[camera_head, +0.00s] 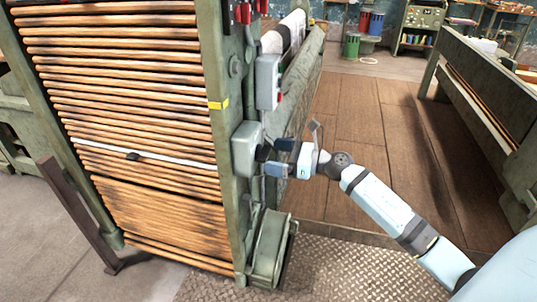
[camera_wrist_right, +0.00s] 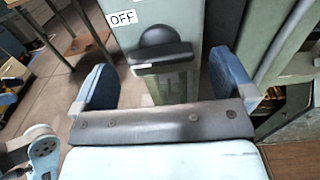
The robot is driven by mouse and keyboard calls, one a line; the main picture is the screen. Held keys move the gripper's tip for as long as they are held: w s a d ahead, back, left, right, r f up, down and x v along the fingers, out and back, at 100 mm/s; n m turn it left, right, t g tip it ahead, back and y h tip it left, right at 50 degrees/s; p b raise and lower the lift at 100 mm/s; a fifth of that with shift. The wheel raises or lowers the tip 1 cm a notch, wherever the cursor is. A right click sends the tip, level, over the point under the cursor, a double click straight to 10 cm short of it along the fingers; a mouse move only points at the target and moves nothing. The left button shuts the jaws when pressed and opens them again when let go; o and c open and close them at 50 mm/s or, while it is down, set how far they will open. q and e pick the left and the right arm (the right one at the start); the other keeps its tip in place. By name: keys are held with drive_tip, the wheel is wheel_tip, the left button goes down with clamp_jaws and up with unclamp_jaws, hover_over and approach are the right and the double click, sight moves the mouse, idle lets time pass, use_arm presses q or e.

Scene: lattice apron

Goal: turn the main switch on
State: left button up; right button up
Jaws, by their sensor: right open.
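The main switch is a grey box (camera_head: 245,150) on the green machine post, with a dark knob (camera_head: 262,153) facing right. In the right wrist view the black knob (camera_wrist_right: 162,50) has its bar lying about crosswise, and a white OFF label (camera_wrist_right: 121,18) shows to its upper left. My right gripper (camera_head: 271,157) is open at the knob, with one blue finger on each side of it. In the wrist view there is a gap between the knob and each finger, so the gripper (camera_wrist_right: 161,64) holds nothing. My left gripper is not in view.
Another grey box (camera_head: 268,82) with a red button sits higher on the post. A slatted wooden apron (camera_head: 120,100) fills the machine's left side. A green housing (camera_head: 270,245) stands below the switch. Wooden floor (camera_head: 350,150) lies open to the right, up to a green bench frame (camera_head: 490,100).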

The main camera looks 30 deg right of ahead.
sight(263, 153)
drive_tip(key=shift+x, duration=1.2)
drive_tip(key=c, duration=0.9)
